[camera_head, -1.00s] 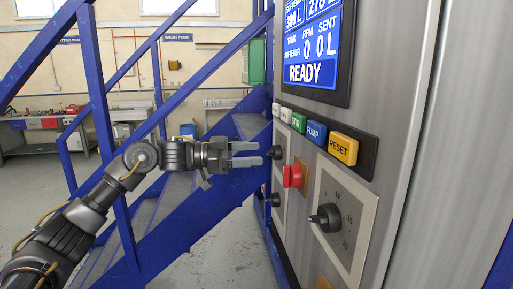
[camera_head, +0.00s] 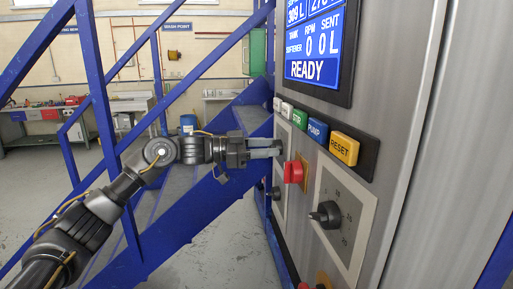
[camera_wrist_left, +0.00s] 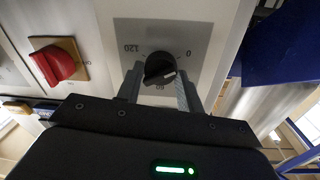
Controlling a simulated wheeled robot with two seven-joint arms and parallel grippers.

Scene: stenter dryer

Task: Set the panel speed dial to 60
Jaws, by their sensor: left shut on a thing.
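The panel speed dial (camera_wrist_left: 158,68) is a round black knob on a pale plate marked 0, 60 and 120, upside down in the left wrist view. A short white mark shows on the knob near the 60 side; its exact reading is hard to tell. My left gripper (camera_wrist_left: 160,80) has a finger on each side of the knob and is shut on it. In the head view the left gripper (camera_head: 279,147) reaches the panel's left part, and its fingertips mostly hide the knob. My right gripper is not in view.
A red switch (camera_head: 294,171) sits just right of the gripper. A larger black dial (camera_head: 326,215) is further right, and another black knob (camera_head: 275,193) is below. Coloured buttons (camera_head: 315,130) and a READY screen (camera_head: 315,45) are above. Blue stairs (camera_head: 190,215) stand behind my arm.

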